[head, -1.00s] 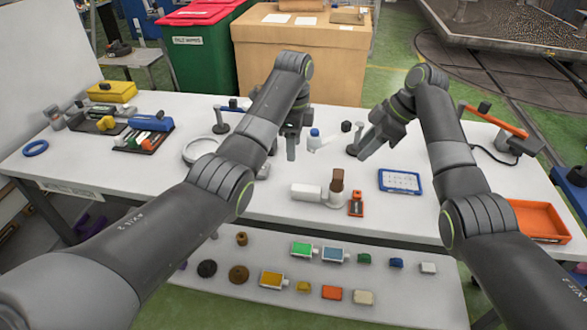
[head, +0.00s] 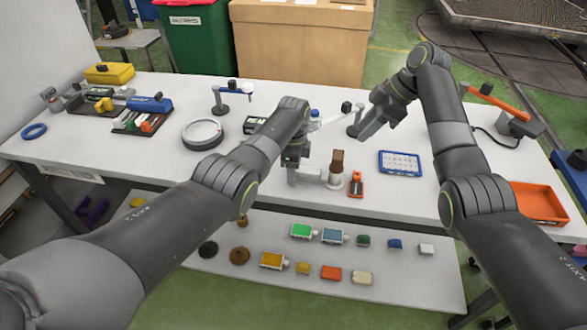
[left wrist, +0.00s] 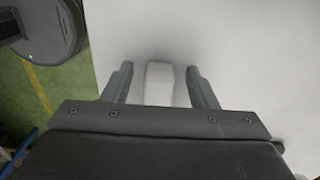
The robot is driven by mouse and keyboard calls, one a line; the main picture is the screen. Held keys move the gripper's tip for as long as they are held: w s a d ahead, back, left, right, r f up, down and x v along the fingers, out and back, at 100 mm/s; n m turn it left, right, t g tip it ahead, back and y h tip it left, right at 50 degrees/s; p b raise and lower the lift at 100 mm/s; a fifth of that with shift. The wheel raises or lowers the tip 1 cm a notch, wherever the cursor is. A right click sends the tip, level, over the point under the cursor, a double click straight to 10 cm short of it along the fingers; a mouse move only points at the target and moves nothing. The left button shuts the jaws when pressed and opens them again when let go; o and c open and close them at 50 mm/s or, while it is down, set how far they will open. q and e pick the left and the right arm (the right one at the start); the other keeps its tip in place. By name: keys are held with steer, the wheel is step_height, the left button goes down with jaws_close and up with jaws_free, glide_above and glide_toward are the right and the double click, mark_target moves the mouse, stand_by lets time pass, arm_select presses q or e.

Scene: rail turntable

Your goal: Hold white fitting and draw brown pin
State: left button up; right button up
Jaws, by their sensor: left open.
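The white fitting (head: 312,178) lies on the white table, its left block partly behind my left gripper. The brown pin (head: 338,160) stands upright in the fitting's round right end. My left gripper (head: 292,174) is at the fitting's left end, pointing down. In the left wrist view my left gripper (left wrist: 160,72) is open, with the white fitting's block (left wrist: 159,84) between its fingers and gaps on both sides. The pin is not seen there. My right gripper (head: 367,127) hangs above the table, behind and to the right of the pin; its finger gap is not clear.
An orange-red item (head: 356,185) lies close right of the fitting. A blue-framed tablet (head: 400,162) is further right, and an orange tray (head: 540,203) is at the right edge. A round grey-white dish (head: 203,133) sits to the left. The front table strip is clear.

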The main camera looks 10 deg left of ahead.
arm_select(q)
steer(key=shift+f, duration=0.15)
steer(key=c, duration=1.1)
steer(key=shift+c, duration=0.2)
